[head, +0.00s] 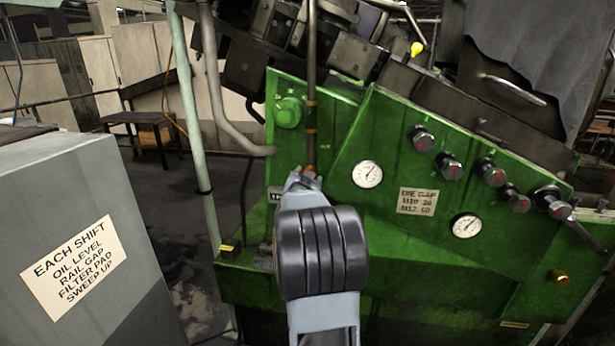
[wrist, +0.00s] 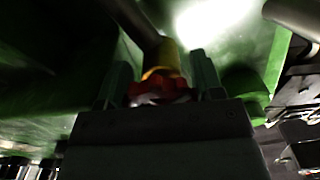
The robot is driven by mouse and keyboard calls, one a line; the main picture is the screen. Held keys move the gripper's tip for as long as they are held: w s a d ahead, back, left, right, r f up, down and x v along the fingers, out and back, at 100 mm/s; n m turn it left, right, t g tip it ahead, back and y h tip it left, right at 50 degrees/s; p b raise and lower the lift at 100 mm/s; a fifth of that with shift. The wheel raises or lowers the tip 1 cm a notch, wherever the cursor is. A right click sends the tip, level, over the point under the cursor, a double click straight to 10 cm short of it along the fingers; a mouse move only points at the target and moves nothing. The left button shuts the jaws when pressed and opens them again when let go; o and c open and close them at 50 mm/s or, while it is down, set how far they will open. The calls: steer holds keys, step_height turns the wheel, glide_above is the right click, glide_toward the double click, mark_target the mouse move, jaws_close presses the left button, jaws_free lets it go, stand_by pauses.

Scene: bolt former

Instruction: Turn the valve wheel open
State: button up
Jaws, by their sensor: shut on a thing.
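The valve wheel (wrist: 160,90) is red and sits under a yellow fitting (wrist: 161,58) in the wrist view. My gripper (wrist: 161,72) has one green-grey finger on each side of the wheel and is shut on it. The wheel's lower part is hidden behind the dark gripper body. In the head view, my forearm covers most of the gripper and the wheel. A brown vertical pipe (head: 312,80) comes down to that spot in front of the green machine. How far the wheel is turned cannot be told.
The green machine panel (head: 385,240) stands close behind my arm, with gauges (head: 368,174) and several dark knobs (head: 490,173) to the right. A pale post (head: 190,120) stands left of the pipe. A grey cabinet (head: 80,240) with a sign fills the lower left.

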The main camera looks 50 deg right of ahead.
steer(key=shift+n, duration=0.4)
steer(key=o, duration=0.6)
steer(key=shift+w, duration=0.1)
steer(key=shift+o, duration=0.2)
steer(key=shift+a, duration=0.1)
steer(key=b+v, duration=0.1)
steer(key=v, duration=1.2)
steer(key=shift+s+a, duration=0.25)
steer(key=shift+a, duration=0.1)
